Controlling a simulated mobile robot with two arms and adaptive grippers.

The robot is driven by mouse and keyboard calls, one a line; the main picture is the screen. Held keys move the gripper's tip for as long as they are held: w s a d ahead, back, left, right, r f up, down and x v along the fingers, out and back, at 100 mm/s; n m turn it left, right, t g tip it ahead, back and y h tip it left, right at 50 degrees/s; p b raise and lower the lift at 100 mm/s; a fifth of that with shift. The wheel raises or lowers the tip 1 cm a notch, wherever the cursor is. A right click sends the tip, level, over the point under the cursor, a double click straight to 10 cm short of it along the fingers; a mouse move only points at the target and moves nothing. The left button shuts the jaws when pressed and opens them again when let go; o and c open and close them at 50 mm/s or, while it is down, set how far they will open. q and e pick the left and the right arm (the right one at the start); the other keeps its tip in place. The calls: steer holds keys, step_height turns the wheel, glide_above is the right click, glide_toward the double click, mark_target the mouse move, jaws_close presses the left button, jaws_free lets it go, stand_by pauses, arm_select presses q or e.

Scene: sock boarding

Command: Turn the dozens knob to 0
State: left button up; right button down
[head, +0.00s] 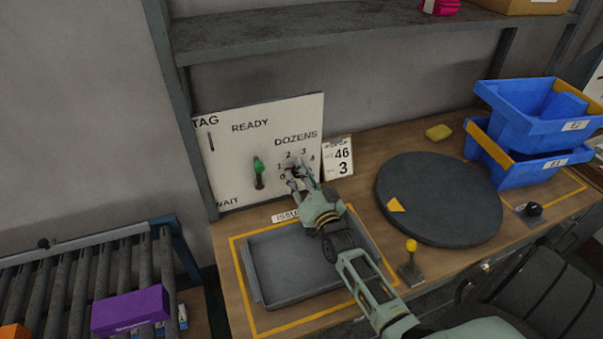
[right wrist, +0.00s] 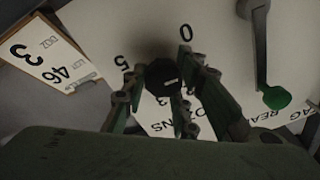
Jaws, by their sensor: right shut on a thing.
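The dozens knob (right wrist: 163,80) is a dark round knob on the white panel (head: 228,165), under the word DOZENS. In the right wrist view it sits between my fingers, with the printed 0 to its right and the 5 to its left. My right gripper (head: 297,172) is shut on the knob; its fingertips also show in the right wrist view (right wrist: 162,70). In the head view the gripper largely hides the knob and part of its number ring. I cannot tell which number the knob points at. My left gripper is not in view.
A green-handled lever (head: 258,170) is left of the knob. A card (head: 338,158) reading 46 and 3 stands at its right. Below lie a grey tray (head: 290,262) and a dark round turntable (head: 440,195). Blue bins (head: 530,120) are at the right, a roller conveyor (head: 75,280) at the left.

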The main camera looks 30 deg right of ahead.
steer(key=shift+s+d+n+y+p, duration=0.15)
steer(key=shift+n+p, duration=0.35)
steer(key=shift+n, duration=1.5)
steer(key=shift+w+d+n+y+p, duration=0.1)
steer(key=shift+n+y+p, duration=0.3)
steer(key=shift+n, duration=1.6)
steer(key=c, duration=1.5)
jaws_free()
steer(key=shift+s+d, duration=0.1)
steer(key=shift+d, duration=0.05)
steer(key=shift+c, duration=0.2)
steer(key=shift+r, duration=0.1)
steer(key=s+a, duration=0.2)
steer(key=s, duration=0.9)
steer(key=shift+s+a, duration=0.2)
steer(key=shift+s, duration=0.2)
